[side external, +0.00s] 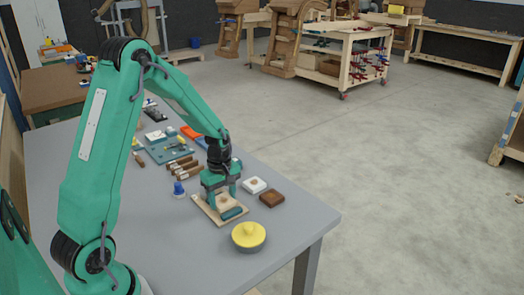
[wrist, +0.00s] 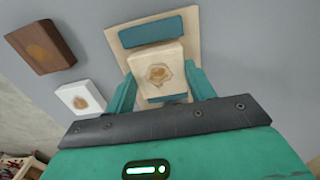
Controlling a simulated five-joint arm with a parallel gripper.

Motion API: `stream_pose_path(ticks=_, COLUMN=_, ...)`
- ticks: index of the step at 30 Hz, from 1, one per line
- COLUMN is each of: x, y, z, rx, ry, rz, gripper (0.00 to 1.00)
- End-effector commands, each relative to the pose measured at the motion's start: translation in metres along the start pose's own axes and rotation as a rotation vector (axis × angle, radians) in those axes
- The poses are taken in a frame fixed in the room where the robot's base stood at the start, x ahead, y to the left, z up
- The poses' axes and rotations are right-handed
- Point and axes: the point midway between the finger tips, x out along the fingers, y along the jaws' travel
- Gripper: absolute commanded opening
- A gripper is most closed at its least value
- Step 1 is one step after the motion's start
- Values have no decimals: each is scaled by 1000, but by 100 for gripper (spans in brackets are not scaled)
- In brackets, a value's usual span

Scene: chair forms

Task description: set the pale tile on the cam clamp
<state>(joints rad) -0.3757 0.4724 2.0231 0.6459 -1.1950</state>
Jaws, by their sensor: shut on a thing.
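My gripper (side external: 221,190) is shut on a pale beige tile with a brown knot-like mark on top. In the wrist view the tile (wrist: 158,62) sits between the two teal fingers of my gripper (wrist: 159,74). The cam clamp, a light wooden board (wrist: 117,41) with teal bars, lies under the tile in that view, one bar beyond it and one partly hidden by it. In the side view the clamp (side external: 205,209) lies on the table beneath my gripper. Whether the tile touches the clamp I cannot tell.
A white tile (side external: 254,185) and a dark brown block (side external: 272,198) lie right of the clamp. A blue-topped item (side external: 178,188) and several tools lie left and behind. The table's right edge is close.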

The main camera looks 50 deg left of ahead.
Motion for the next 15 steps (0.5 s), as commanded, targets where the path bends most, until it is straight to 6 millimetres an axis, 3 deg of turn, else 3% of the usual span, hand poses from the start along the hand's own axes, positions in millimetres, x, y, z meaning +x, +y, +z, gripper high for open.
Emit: stream_pose_path(ticks=15, x=6, y=0, z=0, rx=0, ry=0, rz=0, gripper=31)
